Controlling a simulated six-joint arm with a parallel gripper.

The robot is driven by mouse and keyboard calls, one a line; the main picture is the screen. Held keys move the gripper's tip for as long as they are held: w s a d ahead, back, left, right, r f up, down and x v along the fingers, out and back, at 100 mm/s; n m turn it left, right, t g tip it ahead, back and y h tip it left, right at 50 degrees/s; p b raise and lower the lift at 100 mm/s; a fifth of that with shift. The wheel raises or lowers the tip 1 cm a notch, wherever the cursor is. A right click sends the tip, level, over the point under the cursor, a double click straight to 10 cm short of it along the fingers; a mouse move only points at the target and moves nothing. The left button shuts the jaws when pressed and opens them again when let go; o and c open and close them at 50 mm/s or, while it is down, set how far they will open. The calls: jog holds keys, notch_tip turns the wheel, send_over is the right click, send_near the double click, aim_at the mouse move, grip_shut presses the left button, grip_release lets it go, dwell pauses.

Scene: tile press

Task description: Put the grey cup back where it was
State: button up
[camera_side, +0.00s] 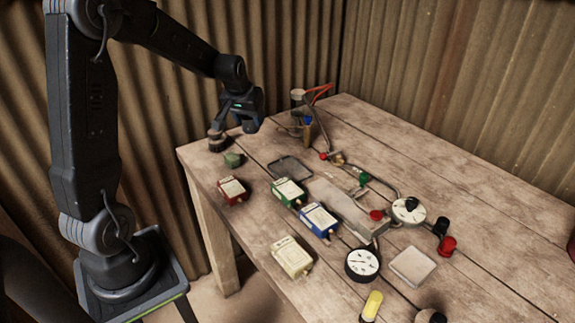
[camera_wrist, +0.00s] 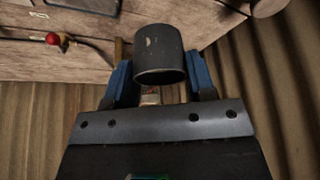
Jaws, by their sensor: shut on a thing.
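The grey cup (camera_wrist: 160,50) is between the two blue fingers of my gripper (camera_wrist: 160,72) in the wrist view. The fingers are shut on its sides. It is a dark grey cylinder with a few pale scuffs and a rounded rim towards the camera. In the side view my gripper (camera_side: 240,112) is above the far left corner of the wooden table (camera_side: 480,200). I cannot make out the cup for sure there.
A dark round-based tool (camera_side: 217,142) and a green lump (camera_side: 233,160) are near the gripper. A jar with tools (camera_side: 297,122) stands at the back edge. Red, green, blue and cream boxes, a shallow tray (camera_side: 290,168) and gauges crowd the middle. The back right is clear.

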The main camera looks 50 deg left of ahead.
jog(key=shift+s+d+f, duration=0.15)
jog(key=shift+s+f, duration=0.05)
jog(key=shift+s, duration=0.25)
jog(key=w+d+f, duration=0.3)
jog(key=w+d, duration=0.1)
jog(key=w+d+f, duration=0.4)
jog(key=shift+d+f, duration=0.1)
jog(key=shift+f, duration=1.95)
jog(key=shift+f, duration=0.1)
jog(key=o, duration=1)
